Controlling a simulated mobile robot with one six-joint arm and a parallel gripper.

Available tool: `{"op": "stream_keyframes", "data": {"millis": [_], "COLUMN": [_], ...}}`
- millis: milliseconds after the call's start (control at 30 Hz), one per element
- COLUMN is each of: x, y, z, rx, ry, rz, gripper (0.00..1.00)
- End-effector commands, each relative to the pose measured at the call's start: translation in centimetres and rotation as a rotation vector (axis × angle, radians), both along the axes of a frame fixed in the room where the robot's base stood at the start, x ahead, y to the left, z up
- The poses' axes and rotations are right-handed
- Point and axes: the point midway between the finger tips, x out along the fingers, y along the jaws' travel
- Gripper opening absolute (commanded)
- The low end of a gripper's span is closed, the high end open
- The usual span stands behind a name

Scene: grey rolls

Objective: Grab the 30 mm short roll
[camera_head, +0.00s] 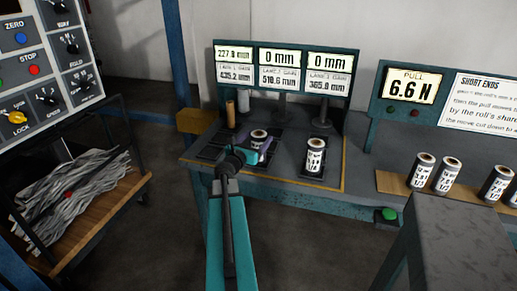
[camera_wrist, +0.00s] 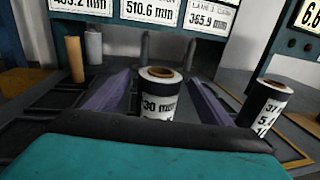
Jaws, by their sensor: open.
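The short roll (camera_wrist: 160,103) is a dark cylinder with a pale core and a white label reading "30 mm". It stands upright in the middle of the wrist view. It also shows in the head view (camera_head: 258,134) on the bench, partly hidden by my gripper. My gripper (camera_wrist: 160,84) is open, with one purple finger to the left of the roll and one to the right. Gaps show between the fingers and the roll in the wrist view. The roll's lower part is hidden behind the gripper body. In the head view my gripper (camera_head: 255,147) is at the roll's near side.
A second labelled roll (camera_head: 315,156) stands to the right on its own dark plate. A brown core (camera_head: 230,114) and a grey one (camera_head: 243,105) stand behind left. Several labelled rolls stand on a board (camera_head: 392,184) at far right. Display screens (camera_head: 283,72) rise behind the bench.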

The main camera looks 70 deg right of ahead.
Motion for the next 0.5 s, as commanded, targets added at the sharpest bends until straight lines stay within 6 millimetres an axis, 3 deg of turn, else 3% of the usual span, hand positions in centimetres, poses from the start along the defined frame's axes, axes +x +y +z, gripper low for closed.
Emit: {"op": "stream_keyframes", "data": {"millis": [500], "x": [-0.15], "y": [-0.87], "z": [-0.01], "rx": [0.0], "ry": [0.0], "rz": [-0.001], "gripper": [0.74]}}
